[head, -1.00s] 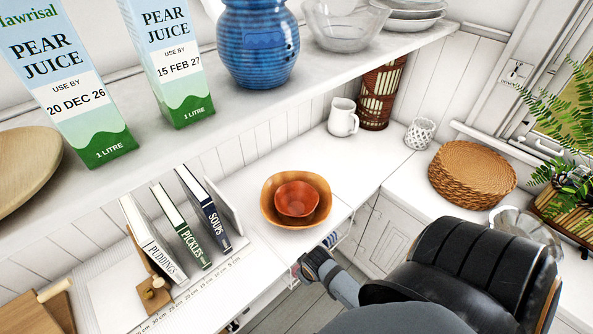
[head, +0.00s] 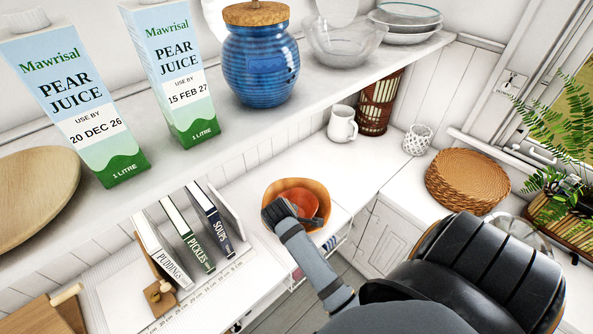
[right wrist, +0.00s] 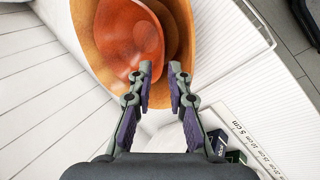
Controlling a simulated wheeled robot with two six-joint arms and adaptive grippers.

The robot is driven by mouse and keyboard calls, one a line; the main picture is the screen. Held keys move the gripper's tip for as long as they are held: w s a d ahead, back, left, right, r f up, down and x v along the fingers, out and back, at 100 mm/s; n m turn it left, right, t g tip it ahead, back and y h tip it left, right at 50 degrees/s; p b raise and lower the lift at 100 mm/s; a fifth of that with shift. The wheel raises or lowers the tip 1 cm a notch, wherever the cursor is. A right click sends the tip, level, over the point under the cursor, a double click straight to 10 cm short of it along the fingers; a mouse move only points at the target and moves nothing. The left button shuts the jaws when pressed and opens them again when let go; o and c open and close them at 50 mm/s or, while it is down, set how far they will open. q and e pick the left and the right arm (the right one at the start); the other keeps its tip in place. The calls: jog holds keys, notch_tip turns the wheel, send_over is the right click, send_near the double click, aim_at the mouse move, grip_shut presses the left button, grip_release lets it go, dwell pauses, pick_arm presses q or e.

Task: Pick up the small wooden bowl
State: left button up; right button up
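A small wooden bowl (head: 272,190) stands on the white counter, with a smaller orange-red bowl (head: 302,197) resting inside it. In the right wrist view the wooden bowl (right wrist: 88,28) and the orange-red bowl (right wrist: 128,40) fill the upper middle. My right gripper (head: 278,212) is over the near left side of the wooden bowl and hides part of it. In the right wrist view the fingers of this gripper (right wrist: 161,70) are apart, with nothing clearly held, at the bowl's near side. I cannot tell whether they touch the bowl. My left gripper is out of view.
Upright books (head: 186,235) stand left of the bowls. A shelf above holds juice cartons (head: 185,80), a blue jar (head: 260,62) and glass bowls (head: 343,42). A white mug (head: 341,124) and woven mats (head: 466,178) are farther back. Counter behind the bowls is clear.

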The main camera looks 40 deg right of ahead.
jog(key=x, duration=0.4)
jog(key=shift+w+d+f, duration=0.15)
jog(key=shift+d+f, duration=0.1)
jog(key=shift+w+f+p, duration=0.15)
jog(key=shift+f+p, duration=0.15)
jog(key=shift+p, duration=0.15)
jog(key=x, duration=0.4)
jog(key=shift+w+a+f+p, duration=0.1)
jog(key=shift+w+f+p, duration=0.15)
jog(key=shift+f+p, duration=0.1)
jog(key=shift+s+a+r, duration=0.1)
grip_shut()
